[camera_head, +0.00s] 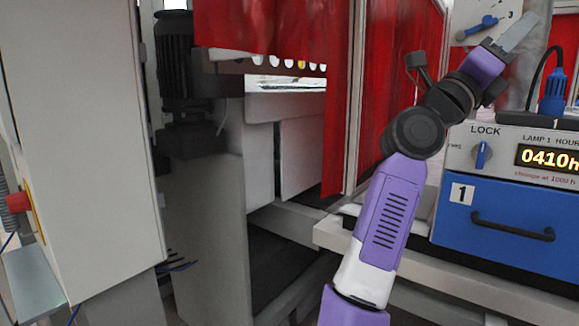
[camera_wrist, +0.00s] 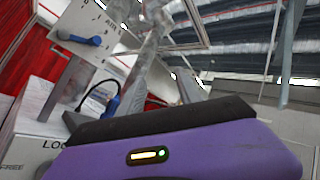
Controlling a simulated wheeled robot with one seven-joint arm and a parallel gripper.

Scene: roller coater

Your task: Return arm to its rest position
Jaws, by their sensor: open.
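My gripper (camera_head: 515,36) is at the upper right of the head view, raised above the blue lamp unit (camera_head: 462,222) and pointing up and to the right. One flat grey finger shows clearly; the other finger is hard to make out. Nothing is seen held in it. My purple arm rises from the bottom of the head view and bends at dark joints. In the wrist view, my purple wrist housing fills the bottom, with a small lit indicator.
The lamp unit has a LOCK knob (camera_head: 482,154), a lit display (camera_head: 548,157) and a black handle (camera_head: 512,228). A blue-handled switch (camera_head: 487,24) is on a panel behind my gripper. A blue plug (camera_head: 553,92) stands nearby. Red curtains (camera_head: 398,75) hang behind my arm.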

